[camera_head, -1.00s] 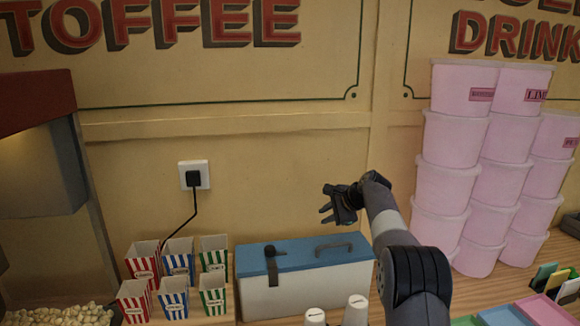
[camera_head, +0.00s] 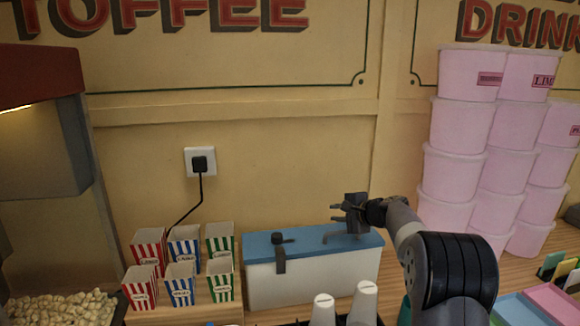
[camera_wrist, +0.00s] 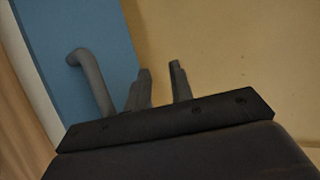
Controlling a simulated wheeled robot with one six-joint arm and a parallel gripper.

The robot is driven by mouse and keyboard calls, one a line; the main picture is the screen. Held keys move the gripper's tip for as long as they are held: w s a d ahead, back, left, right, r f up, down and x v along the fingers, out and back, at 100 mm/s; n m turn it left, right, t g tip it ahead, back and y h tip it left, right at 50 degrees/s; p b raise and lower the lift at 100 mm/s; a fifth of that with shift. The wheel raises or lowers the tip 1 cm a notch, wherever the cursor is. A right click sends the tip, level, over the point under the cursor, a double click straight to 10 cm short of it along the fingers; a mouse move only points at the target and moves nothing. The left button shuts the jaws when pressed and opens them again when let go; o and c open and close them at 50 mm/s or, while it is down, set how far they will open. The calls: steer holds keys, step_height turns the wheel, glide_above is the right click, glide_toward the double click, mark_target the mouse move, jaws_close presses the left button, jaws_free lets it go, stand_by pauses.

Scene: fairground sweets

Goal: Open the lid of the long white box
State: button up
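The long white box (camera_head: 310,289) stands on the counter against the wall. My gripper (camera_head: 336,213) is just above the lid by the handle. In the wrist view, the two fingers (camera_wrist: 158,82) are apart with nothing between them. The handle (camera_wrist: 92,80) is left of both fingers there, close to the nearer one.
Striped popcorn cartons (camera_head: 184,250) stand left of the box. White cups (camera_head: 323,309) stand close in front of it. Stacked pink tubs (camera_head: 455,165) rise to the right. A black plug (camera_head: 200,164) with a cable is on the wall.

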steer(key=shift+s+d+f+t+b, duration=0.15)
steer(key=shift+s+f+t+b, duration=0.5)
steer(key=shift+b, duration=0.6)
steer(key=shift+y, duration=0.3)
steer(key=shift+s, duration=0.2)
